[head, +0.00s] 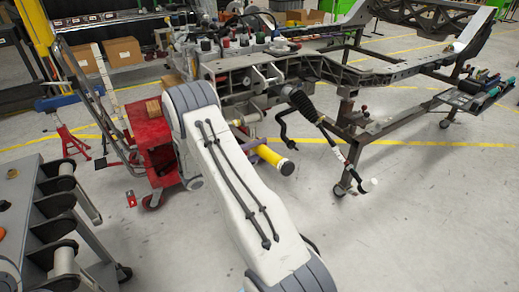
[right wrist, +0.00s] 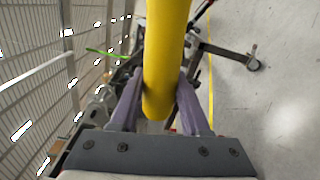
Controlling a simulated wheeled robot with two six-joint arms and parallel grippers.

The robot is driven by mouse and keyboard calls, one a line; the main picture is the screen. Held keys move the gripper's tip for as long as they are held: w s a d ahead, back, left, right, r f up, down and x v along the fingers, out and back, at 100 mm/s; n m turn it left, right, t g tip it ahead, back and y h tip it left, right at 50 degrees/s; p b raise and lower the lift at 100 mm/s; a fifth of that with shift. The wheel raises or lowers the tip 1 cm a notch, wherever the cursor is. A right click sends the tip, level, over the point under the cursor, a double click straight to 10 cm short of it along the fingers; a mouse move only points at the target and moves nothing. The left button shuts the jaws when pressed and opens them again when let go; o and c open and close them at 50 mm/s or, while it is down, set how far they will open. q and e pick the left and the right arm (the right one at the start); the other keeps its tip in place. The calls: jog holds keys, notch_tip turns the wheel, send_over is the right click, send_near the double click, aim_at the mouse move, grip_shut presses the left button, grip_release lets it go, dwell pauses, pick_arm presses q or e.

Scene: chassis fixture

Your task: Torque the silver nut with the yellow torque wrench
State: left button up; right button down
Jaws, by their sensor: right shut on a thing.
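The yellow torque wrench (head: 270,155) is in the middle of the head view, with its dark-ringed end pointing down and right. It also fills the upper middle of the right wrist view (right wrist: 166,55). My right gripper (right wrist: 160,92) is shut on it, one purple finger on each side. In the head view my right gripper (head: 252,146) is mostly hidden behind my white arm. The wrench is clear of the floor, in front of the grey chassis frame (head: 340,68). I cannot make out the silver nut in either view. My left gripper is not in view.
A red tool cart (head: 150,135) stands left of my arm, with a red jack stand (head: 72,140) beyond it. A grey rack with rollers (head: 45,215) is at the near left.

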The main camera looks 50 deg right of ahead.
jog(key=shift+f+m+b, duration=0.3)
jog(key=shift+b, duration=0.15)
jog(key=shift+v, duration=1.2)
jog(key=shift+b+v, duration=0.3)
jog(key=shift+v, duration=2.05)
jog(key=shift+r, duration=0.1)
